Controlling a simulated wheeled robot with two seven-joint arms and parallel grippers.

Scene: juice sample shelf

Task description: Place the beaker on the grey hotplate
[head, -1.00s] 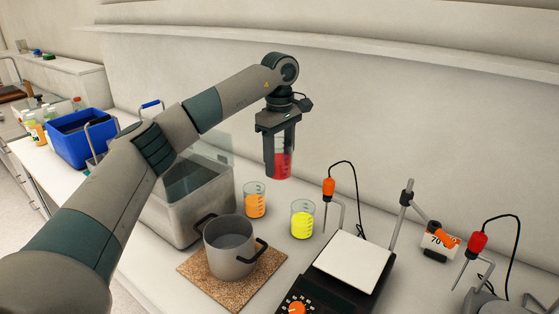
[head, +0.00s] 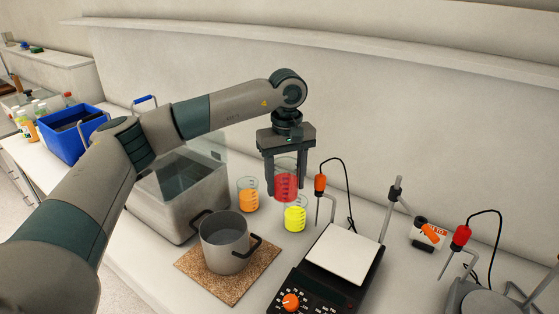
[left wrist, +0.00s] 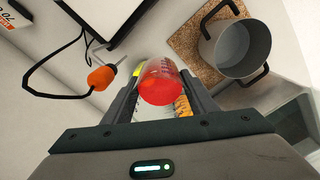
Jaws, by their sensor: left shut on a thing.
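A glass beaker of red liquid (head: 286,187) is upright between the fingers of my left gripper (head: 285,180), which is shut on it. It fills the space between the fingertips in the left wrist view (left wrist: 160,85). In the head view it overlaps the upper part of a beaker of yellow liquid (head: 295,220); the gap to the bench is hard to judge. A beaker of orange liquid (head: 248,197) stands just left. A grey hotplate with a round top (head: 492,304) is at the lower right, partly cut off by the frame. My right gripper is out of view.
A black hotplate with a white square top (head: 343,252) stands between the beakers and the grey one. Probes on cables (head: 320,184), (head: 461,236) and a stand rod (head: 391,215) rise nearby. A pot (head: 224,245) sits on a cork mat (head: 190,265), by a water bath (head: 170,215).

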